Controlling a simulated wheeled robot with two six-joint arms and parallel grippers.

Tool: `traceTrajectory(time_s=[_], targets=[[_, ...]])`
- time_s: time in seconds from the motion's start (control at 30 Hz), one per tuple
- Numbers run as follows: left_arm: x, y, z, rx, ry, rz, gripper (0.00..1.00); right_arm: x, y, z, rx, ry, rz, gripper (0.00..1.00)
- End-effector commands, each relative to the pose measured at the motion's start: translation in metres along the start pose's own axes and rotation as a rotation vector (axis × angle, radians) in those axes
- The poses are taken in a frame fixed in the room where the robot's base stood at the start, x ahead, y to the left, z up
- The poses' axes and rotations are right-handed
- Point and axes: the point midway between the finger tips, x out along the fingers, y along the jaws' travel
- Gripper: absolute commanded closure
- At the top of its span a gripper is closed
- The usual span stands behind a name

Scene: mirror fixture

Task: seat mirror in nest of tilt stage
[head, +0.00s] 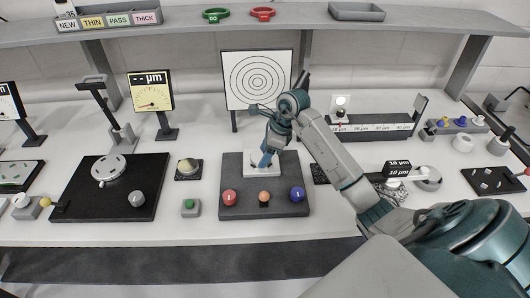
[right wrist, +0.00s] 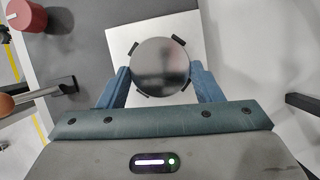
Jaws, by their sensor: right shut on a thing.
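The mirror (right wrist: 160,66) is a round dark glossy disc in the right wrist view. My right gripper (right wrist: 160,72) has its two blue fingers on either side of the disc and is shut on it. Several short black tabs of the nest (right wrist: 177,39) stand around the disc's rim, above a white square plate (right wrist: 121,42). I cannot tell whether the disc rests on the plate. In the head view my right gripper (head: 267,158) is over the white plate (head: 290,159) of the tilt stage (head: 232,170) and hides most of the mirror. My left gripper is not in view.
A red knob (head: 229,197), an orange knob (head: 264,197) and a blue knob (head: 297,194) line the stage's front. A target board (head: 257,80) stands behind. A black board (head: 85,195) lies left. A green button (head: 189,206) sits between them.

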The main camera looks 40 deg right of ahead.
Motion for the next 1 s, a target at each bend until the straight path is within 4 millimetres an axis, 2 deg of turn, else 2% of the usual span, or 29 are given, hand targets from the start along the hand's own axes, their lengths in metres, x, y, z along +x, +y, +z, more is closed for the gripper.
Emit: traceTrajectory(time_s=[0.47, 0.5, 0.6, 0.63, 1.0], targets=[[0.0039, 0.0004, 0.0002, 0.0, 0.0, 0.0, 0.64, 0.001, -0.0001, -0.0003, 0.0, 0.0, -0.001, 0.67], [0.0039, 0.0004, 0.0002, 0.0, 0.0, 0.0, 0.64, 0.001, -0.0001, -0.0004, 0.0, -0.001, -0.001, 0.39], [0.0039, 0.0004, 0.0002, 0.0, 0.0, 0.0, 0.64, 0.0011, -0.0001, -0.0004, 0.0, 0.0, -0.001, 0.19], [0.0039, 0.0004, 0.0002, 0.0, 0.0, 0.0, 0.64, 0.0011, -0.0001, -0.0004, 0.0, 0.0, -0.001, 0.15], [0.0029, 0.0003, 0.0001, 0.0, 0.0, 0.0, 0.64, -0.0014, -0.0002, 0.0006, 0.0, 0.0, -0.001, 0.15]])
